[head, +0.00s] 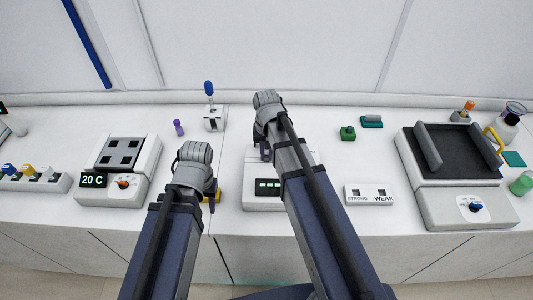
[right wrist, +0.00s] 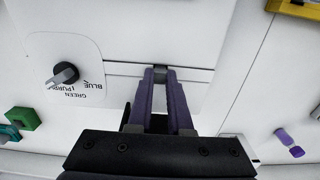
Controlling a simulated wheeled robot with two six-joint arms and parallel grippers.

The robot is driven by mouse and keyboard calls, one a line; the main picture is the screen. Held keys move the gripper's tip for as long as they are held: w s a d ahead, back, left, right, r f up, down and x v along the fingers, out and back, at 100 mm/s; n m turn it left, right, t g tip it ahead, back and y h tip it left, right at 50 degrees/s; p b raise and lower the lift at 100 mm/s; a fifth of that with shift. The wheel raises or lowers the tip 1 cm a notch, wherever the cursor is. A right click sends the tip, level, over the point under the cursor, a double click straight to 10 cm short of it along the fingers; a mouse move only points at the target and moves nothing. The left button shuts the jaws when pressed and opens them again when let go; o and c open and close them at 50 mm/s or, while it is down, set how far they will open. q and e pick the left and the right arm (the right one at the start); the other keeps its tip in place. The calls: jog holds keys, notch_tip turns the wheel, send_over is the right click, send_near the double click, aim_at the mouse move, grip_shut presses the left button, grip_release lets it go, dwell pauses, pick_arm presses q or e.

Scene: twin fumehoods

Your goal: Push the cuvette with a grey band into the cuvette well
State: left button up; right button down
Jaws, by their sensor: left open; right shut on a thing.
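In the head view my right gripper (head: 263,150) is over the white instrument (head: 262,202) with a green-lit display; the arm covers much of its top. In the right wrist view my right gripper (right wrist: 160,78) is shut on a small dark grey piece (right wrist: 160,74) at its fingertips, low over the instrument's white top. This looks like the grey-banded cuvette; its lower part and the well are hidden, so I cannot tell how deep it sits. My left gripper (head: 212,190) is open, left of the instrument, its fingers mostly hidden by its wrist.
A colour knob (right wrist: 65,75) is on the instrument. A purple piece (head: 178,127), green block (head: 348,132) and teal block (head: 371,121) lie behind. A STRONG/WEAK holder (head: 369,190) stands right, a heater block (head: 118,178) left.

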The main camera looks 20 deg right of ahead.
aim_at(267, 157)
pick_arm(q)
jog(key=shift+f, duration=0.25)
pick_arm(e)
jog(key=shift+f, duration=0.3)
jog(key=c, duration=0.8)
grip_release()
jog(key=shift+r, duration=0.1)
pick_arm(q)
jog(key=shift+r, duration=0.2)
pick_arm(e)
jog(key=shift+o, duration=0.2)
jog(key=shift+r, duration=0.1)
notch_tip(267, 157, up, 8)
jog(key=p, duration=0.7)
jog(key=shift+p, duration=0.35)
pick_arm(q)
notch_tip(267, 157, up, 8)
jog(key=shift+f, duration=0.2)
pick_arm(e)
jog(key=shift+f, duration=0.2)
